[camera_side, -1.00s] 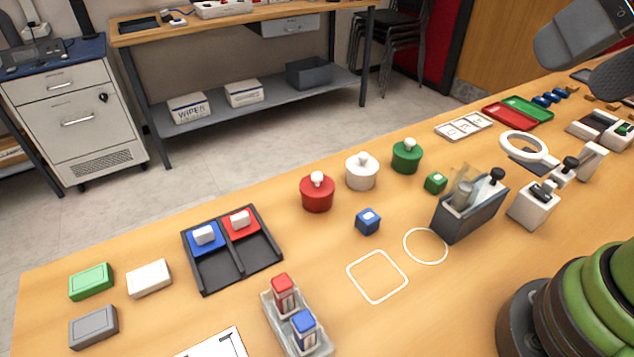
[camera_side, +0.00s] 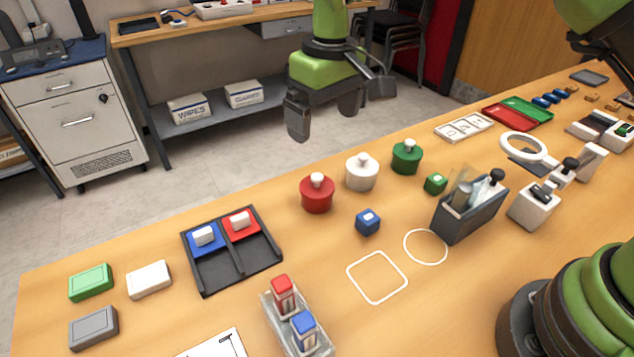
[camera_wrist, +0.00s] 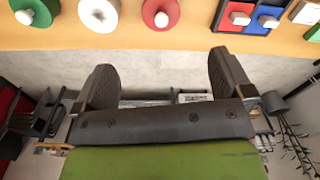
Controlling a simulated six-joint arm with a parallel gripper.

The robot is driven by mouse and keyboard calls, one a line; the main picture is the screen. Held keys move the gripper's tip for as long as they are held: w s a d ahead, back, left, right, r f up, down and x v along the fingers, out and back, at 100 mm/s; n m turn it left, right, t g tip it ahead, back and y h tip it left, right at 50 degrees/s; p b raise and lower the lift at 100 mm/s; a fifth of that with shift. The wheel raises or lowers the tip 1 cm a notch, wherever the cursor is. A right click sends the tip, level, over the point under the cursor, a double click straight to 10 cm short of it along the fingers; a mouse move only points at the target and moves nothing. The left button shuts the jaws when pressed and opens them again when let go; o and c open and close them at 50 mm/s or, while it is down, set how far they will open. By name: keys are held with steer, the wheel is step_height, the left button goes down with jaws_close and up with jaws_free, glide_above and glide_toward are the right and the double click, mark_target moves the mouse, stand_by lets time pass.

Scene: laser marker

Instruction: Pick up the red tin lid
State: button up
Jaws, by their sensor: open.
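A round red tin (camera_side: 317,200) stands upright on the table with its red lid (camera_side: 308,185) on top and a white knob on the lid. In the wrist view the red lid (camera_wrist: 149,12) shows at the top edge, between white and red-and-blue things. My gripper (camera_side: 335,108) is open and empty, in the air above and behind the red tin in the side view. In the wrist view my gripper (camera_wrist: 163,68) has its fingers wide apart, with the lid beyond them.
A white tin (camera_side: 361,175) and a green tin (camera_side: 406,159) stand to the right of the red one. A blue cube (camera_side: 368,222) is in front. A dark divided tray (camera_side: 215,272) with blue and red pieces lies to the left. Bare table surrounds the red tin.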

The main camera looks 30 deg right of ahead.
mark_target(318, 176)
steer(key=shift+n, duration=0.3)
steer(key=f, duration=0.5)
steer(key=a+f, duration=0.1)
steer(key=f, duration=0.1)
steer(key=shift+w+f, duration=0.25)
steer(key=shift+f, duration=0.05)
steer(key=f, duration=0.5)
steer(key=shift+w+d+f, duration=0.2)
steer(key=shift+f, duration=0.1)
steer(key=shift+c, duration=0.5)
steer(key=c, duration=0.9)
